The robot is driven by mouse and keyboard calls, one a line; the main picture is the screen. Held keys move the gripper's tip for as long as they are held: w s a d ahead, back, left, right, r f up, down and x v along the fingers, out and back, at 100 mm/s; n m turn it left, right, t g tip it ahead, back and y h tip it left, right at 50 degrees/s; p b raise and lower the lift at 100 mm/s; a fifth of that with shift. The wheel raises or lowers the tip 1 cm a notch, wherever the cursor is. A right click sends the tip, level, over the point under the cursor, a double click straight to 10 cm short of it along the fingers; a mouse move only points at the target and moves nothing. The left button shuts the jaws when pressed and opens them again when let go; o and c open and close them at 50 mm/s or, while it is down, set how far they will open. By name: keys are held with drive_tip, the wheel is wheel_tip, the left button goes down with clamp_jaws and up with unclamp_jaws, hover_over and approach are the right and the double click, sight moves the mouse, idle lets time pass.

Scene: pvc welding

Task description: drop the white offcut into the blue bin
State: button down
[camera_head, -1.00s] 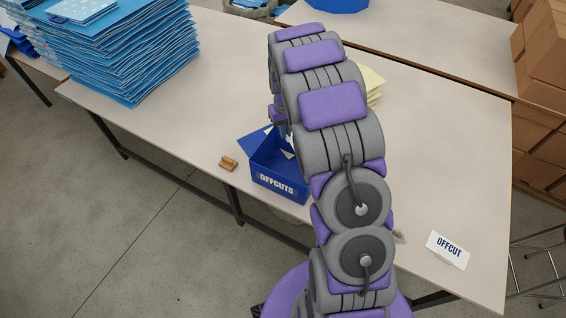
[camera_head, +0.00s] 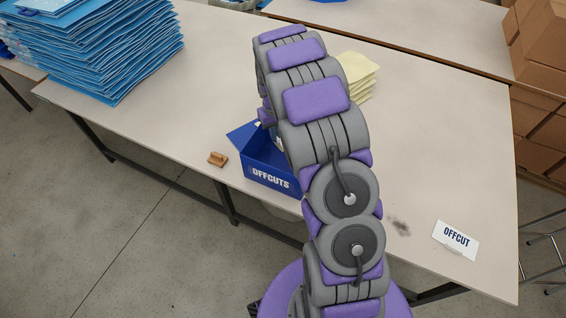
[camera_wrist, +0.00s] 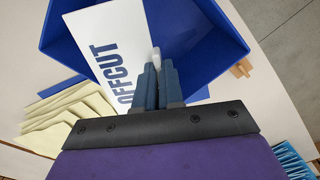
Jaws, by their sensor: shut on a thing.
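In the wrist view my gripper (camera_wrist: 156,62) is shut on a small white tab of a flat white offcut (camera_wrist: 112,35) marked OFFCUT in dark letters. The offcut overlaps the opening of the blue bin (camera_wrist: 222,45); its height over the bin floor is hard to tell. In the head view the blue bin (camera_head: 270,176), labelled OFFCUTS, stands near the table's front edge, partly behind my arm. My gripper is hidden there. Another white card (camera_head: 455,240) marked OFFCUT lies on the table at the right.
A small brown wooden piece (camera_head: 217,158) lies left of the bin. Pale yellow sheets (camera_head: 359,76) are stacked behind my arm. A tall blue stack (camera_head: 100,50) is at the left and cardboard boxes (camera_head: 540,45) at the far right. The table's right part is mostly clear.

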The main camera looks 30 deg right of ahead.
drive_tip(key=shift+d+f+b, duration=0.15)
drive_tip(key=shift+f+b, duration=0.2)
drive_tip(key=shift+f, duration=1.1)
drive_tip(key=c, duration=1.2)
unclamp_jaws()
drive_tip(key=shift+r+p, duration=1.5)
drive_tip(key=shift+r, duration=7.2)
